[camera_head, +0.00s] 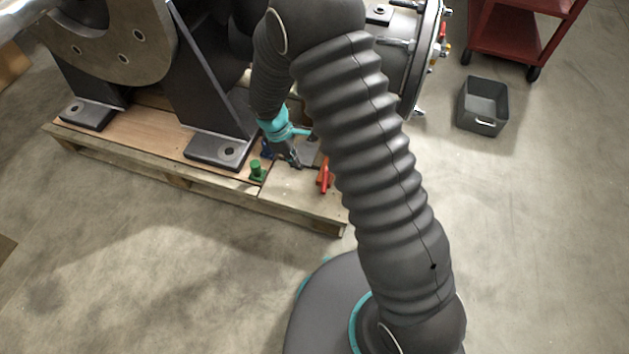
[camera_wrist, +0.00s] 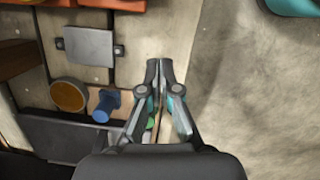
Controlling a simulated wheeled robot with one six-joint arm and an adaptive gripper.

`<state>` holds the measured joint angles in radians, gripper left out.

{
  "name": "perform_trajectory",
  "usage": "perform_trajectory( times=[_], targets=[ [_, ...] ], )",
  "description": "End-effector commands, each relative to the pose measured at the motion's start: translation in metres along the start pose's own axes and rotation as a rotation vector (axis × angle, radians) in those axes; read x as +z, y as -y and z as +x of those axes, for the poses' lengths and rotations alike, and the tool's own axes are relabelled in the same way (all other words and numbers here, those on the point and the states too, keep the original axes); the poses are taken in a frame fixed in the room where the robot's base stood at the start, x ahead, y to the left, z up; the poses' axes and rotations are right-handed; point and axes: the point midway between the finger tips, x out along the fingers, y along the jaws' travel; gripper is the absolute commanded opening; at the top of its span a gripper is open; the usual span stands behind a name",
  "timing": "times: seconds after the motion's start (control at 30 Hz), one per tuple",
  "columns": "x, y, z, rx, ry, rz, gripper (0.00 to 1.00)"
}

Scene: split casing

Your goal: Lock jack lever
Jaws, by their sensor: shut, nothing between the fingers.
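My gripper (camera_head: 295,161) is shut and empty, low over the front part of the pallet beside the casing. It also shows shut in the wrist view (camera_wrist: 161,68), fingertips together over a pale surface. A red lever-like part (camera_head: 325,176) stands on the pallet just right of my gripper, apart from it. A green part (camera_head: 257,171) stands to the left, and a dark blue part (camera_head: 267,149) is behind it. The blue part also shows in the wrist view (camera_wrist: 106,104), left of my fingers. I cannot tell for certain which of these is the jack lever.
The large grey casing half (camera_head: 105,40) stands on black supports on the wooden pallet (camera_head: 150,165). A grey plate (camera_wrist: 90,47) and an orange disc (camera_wrist: 68,96) lie left of my fingers. A grey bin (camera_head: 484,106) and red cart (camera_head: 515,35) stand far right.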

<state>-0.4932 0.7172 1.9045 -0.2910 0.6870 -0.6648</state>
Motion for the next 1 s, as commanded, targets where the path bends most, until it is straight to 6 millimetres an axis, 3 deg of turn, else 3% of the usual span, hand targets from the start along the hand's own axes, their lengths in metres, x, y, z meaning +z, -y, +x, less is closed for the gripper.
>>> perform_trajectory(
  times=[0.27,0.83,1.0],
  targets=[
    [0.000,0.000,0.007,-0.002,0.001,0.002,0.00],
    [0.001,0.001,0.104,-0.003,0.002,0.002,0.00],
    [0.024,0.000,0.110,-0.002,0.000,0.004,0.00]
  ],
)
